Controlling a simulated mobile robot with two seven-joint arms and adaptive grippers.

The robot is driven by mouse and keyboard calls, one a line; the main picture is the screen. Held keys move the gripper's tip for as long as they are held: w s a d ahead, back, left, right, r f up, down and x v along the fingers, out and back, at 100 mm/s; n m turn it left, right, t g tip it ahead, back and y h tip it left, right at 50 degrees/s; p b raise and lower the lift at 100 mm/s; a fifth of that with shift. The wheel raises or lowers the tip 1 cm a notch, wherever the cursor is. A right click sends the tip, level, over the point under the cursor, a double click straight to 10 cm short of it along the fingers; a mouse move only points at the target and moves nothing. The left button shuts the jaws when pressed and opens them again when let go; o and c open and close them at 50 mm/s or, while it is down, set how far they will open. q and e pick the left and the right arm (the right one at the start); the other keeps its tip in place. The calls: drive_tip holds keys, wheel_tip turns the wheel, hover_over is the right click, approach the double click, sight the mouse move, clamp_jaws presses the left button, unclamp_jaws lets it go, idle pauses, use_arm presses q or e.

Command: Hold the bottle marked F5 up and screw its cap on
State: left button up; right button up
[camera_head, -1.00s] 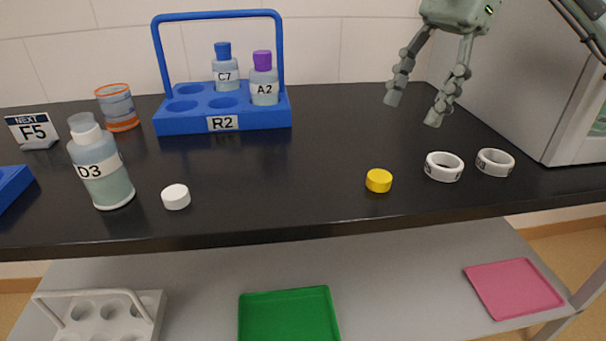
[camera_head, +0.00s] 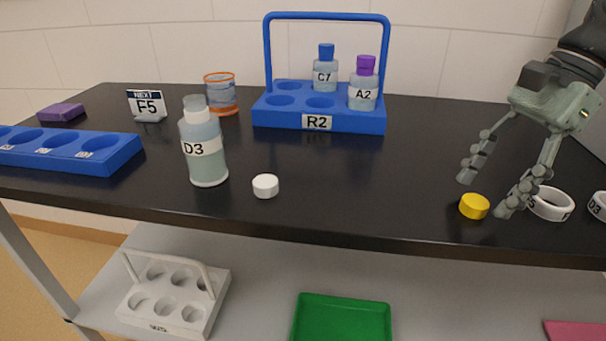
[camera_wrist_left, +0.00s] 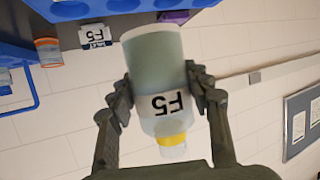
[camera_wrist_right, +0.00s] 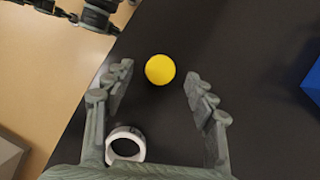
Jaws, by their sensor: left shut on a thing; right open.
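My left gripper (camera_wrist_left: 160,88) is shut on the bottle marked F5 (camera_wrist_left: 152,52), seen in the left wrist view. Its label and neck appear inverted in that picture. The bottle has a yellow ring at a clear, uncapped neck. The left gripper and this bottle are outside the head view. A yellow cap (camera_head: 474,206) lies on the black table near its front edge. My right gripper (camera_head: 488,193) is open and empty just above the cap. In the right wrist view the yellow cap (camera_wrist_right: 160,69) shows between the spread fingertips, apart from both.
White rings (camera_head: 551,204) lie right of the yellow cap, close to the right gripper. An open bottle D3 (camera_head: 204,160) and a white cap (camera_head: 265,186) stand left. Blue rack R2 (camera_head: 270,113) holds bottles C7 and A2. A sign reading NEXT F5 (camera_head: 148,105) stands behind D3.

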sight(479, 203)
drive_tip(key=shift+a+f, duration=0.25)
drive_tip(key=shift+f, duration=0.35)
drive_tip(key=shift+c, duration=0.5)
drive_tip(key=c, duration=0.7)
drive_tip(key=shift+r, duration=0.5)
drive_tip(key=r, duration=0.3)
drive_tip(key=shift+s+a+r, duration=0.35)
drive_tip(key=shift+s+a, duration=0.05)
drive_tip(key=s+a+r, duration=0.4)
drive_tip(key=s, duration=0.1)
drive_tip(key=s+a+r, duration=0.2)
drive_tip(key=a, duration=0.1)
drive_tip(key=shift+s+a+r, duration=0.1)
drive_tip(key=shift+s+r, duration=0.05)
drive_tip(key=shift+s, duration=0.2)
